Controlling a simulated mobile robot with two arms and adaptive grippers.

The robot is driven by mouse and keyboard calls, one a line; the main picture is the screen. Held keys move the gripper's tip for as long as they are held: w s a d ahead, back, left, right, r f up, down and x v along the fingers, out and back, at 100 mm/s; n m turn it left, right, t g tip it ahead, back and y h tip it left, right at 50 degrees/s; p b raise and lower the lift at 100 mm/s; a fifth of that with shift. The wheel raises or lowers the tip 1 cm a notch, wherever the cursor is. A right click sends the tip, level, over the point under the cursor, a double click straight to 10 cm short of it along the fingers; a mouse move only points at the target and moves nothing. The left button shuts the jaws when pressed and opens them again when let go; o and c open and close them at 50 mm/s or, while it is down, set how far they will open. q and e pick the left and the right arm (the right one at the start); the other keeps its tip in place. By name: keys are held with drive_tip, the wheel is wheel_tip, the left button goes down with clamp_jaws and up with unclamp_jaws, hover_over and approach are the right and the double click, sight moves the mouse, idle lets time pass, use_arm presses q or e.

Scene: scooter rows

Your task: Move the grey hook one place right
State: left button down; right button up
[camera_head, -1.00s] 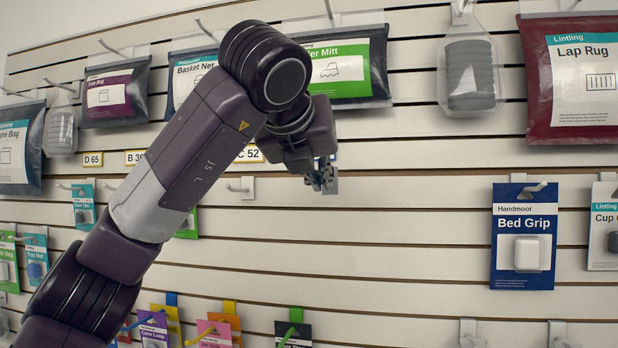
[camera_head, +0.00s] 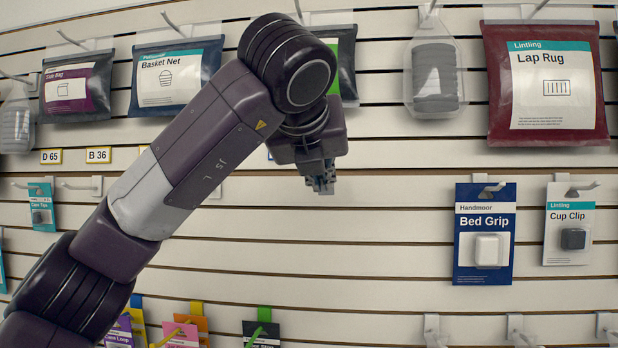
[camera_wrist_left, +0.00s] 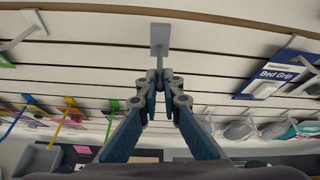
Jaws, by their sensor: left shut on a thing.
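My left gripper (camera_head: 320,184) is in front of a bare stretch of wall, left of the Bed Grip pack. In the left wrist view its fingers (camera_wrist_left: 161,84) are closed on the stem of the grey hook. The hook's flat grey back plate (camera_wrist_left: 160,38) shows beyond the fingertips, with the stem running back into them. I cannot tell whether the plate touches the wall. In the head view the hook is too small and hidden by the gripper to make out. My right gripper is in neither view.
The Bed Grip pack (camera_head: 484,234) and Cup Clip pack (camera_head: 569,224) hang to the right in the same row. An empty hook (camera_head: 82,186) is at left. The Lap Rug (camera_head: 545,84) and a clear pouch (camera_head: 435,76) hang above. Small coloured packs (camera_head: 181,335) hang below.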

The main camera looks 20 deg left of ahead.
use_arm(q)
drive_tip(key=w+d+p, duration=0.1)
drive_tip(key=w+d, duration=0.1)
drive_tip(key=d, duration=0.5)
drive_tip(key=shift+d, duration=0.15)
idle(0.6)
drive_tip(key=shift+f, duration=0.1)
idle(0.4)
drive_tip(key=shift+w+a+p, duration=0.2)
drive_tip(key=shift+w+p, duration=0.05)
drive_tip(key=shift+w, duration=0.2)
drive_tip(key=shift+w+a+p, duration=0.2)
drive_tip(key=shift+w+p, duration=0.05)
drive_tip(key=shift+w, duration=0.2)
drive_tip(key=shift+w+a+p, duration=0.15)
drive_tip(key=shift+w+p, duration=0.2)
drive_tip(key=shift+w, duration=0.3)
drive_tip(key=shift+w+a+p, duration=0.15)
drive_tip(key=shift+w+p, duration=0.15)
drive_tip(key=shift+w, duration=0.35)
idle(0.4)
drive_tip(key=shift+m+b, duration=0.3)
drive_tip(key=shift+b, duration=0.05)
idle(0.8)
drive_tip(key=shift+w+a, duration=0.1)
drive_tip(key=shift+w, duration=0.25)
idle(0.6)
idle(0.5)
